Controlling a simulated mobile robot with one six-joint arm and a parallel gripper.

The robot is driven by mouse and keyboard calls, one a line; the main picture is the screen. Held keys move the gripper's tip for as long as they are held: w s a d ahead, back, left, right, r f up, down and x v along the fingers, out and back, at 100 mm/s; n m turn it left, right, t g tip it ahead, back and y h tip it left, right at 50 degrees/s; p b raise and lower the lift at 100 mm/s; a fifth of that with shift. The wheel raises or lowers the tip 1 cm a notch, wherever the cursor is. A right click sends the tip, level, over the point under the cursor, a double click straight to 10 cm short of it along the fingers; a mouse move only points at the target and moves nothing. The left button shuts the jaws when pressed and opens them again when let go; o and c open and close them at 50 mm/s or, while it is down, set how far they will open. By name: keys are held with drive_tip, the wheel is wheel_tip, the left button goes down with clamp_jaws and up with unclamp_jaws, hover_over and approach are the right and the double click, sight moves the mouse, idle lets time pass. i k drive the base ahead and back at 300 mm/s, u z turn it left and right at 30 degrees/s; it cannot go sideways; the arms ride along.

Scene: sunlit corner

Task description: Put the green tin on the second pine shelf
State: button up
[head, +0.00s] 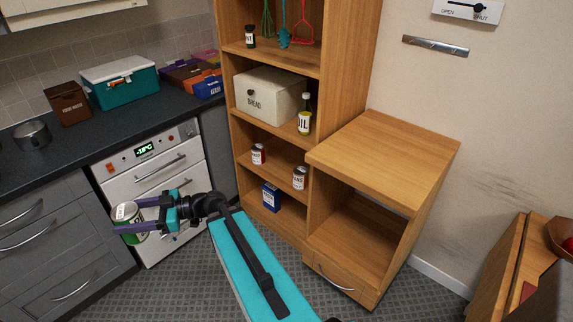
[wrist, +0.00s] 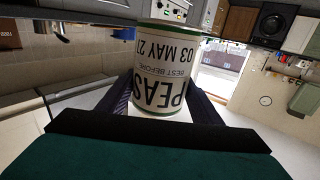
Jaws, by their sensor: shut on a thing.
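My gripper (head: 128,215) is shut on the green tin (head: 125,212), out in front of the white oven at the left. The tin has a pale label and a silvery lid. In the wrist view the tin (wrist: 168,72) fills the middle between the dark fingers, its PEAS label upside down. The pine shelf unit (head: 230,125) stands to the right of the gripper, well apart from it. Its second shelf from the bottom (head: 277,172) holds two small red-and-white tins (head: 258,153) (head: 299,178), with bare board between them.
A bread bin (head: 268,93) and an oil bottle (head: 304,115) stand on the shelf above. A blue box (head: 271,197) is at the bottom. A low wooden cabinet (head: 385,145) adjoins the unit at right. The patterned floor (head: 195,262) is clear before the oven.

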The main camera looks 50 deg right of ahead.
sight(278, 173)
drive_tip(key=u, duration=0.05)
drive_tip(key=i, duration=0.95)
drive_tip(key=z, duration=0.05)
